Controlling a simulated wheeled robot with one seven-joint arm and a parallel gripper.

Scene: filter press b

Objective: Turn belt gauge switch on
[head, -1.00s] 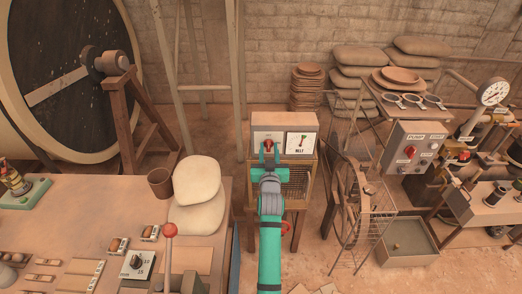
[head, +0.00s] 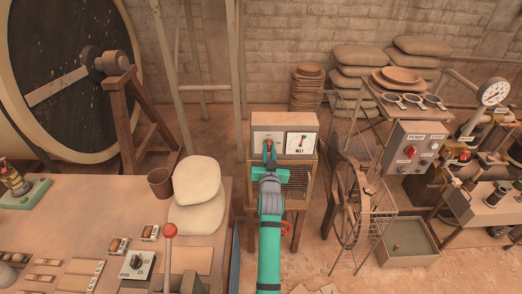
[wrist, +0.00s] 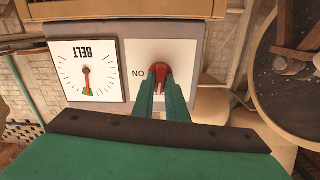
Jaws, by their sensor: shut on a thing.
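The belt gauge box (head: 284,121) stands on a wooden stand straight ahead. Its left panel carries a red switch knob (wrist: 158,70), with an ON mark beside it that appears upside down in the wrist view. My gripper (head: 269,150) is shut on the red knob, one green finger on each side; the fingers hide part of it. The gripper (wrist: 158,82) also shows in the wrist view. The white BELT dial (wrist: 88,70) is next to the switch panel, and its red needle lies toward the green zone.
A wire-mesh cage and spoked wheel (head: 352,195) stand close to the right of the stand. A workbench (head: 85,215) with stacked sacks (head: 197,180) lies to the left. A pump panel (head: 411,150) is farther right.

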